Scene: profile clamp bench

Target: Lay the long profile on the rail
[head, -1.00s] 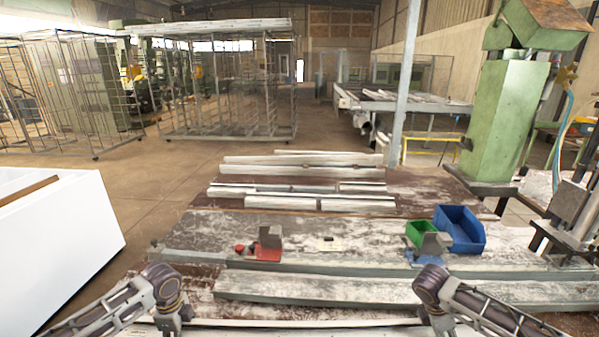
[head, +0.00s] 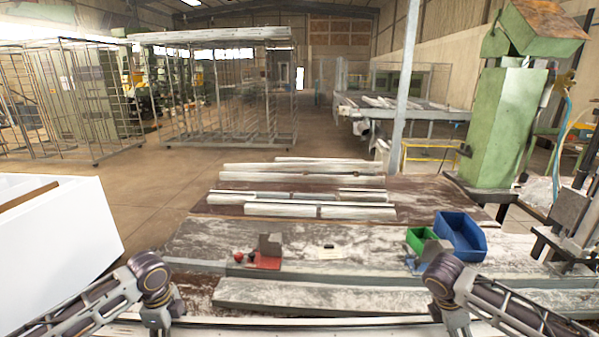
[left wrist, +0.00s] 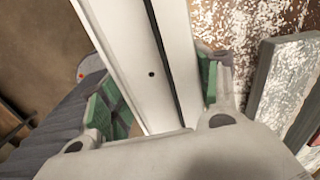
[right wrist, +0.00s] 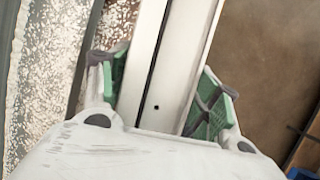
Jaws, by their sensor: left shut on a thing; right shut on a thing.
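The long white profile (head: 300,331) lies crosswise at the bottom of the head view, partly cut off by the frame. It also runs between the fingers in the left wrist view (left wrist: 148,70) and in the right wrist view (right wrist: 165,70), with a dark slot and a small hole. My left gripper (left wrist: 155,88) is shut on it toward its left part. My right gripper (right wrist: 163,85) is shut on it toward its right part. The fingertips are hidden in the head view. A long, scuffed grey beam (head: 330,298), perhaps the rail, lies just beyond the profile along the bench front.
A red clamp-like block (head: 267,260) and a grey-and-blue one (head: 430,250) stand on the bench (head: 350,262). Green (head: 420,238) and blue bins (head: 461,235) stand at right. Several white profiles (head: 300,170) lie behind. A white box (head: 60,235) stands at left.

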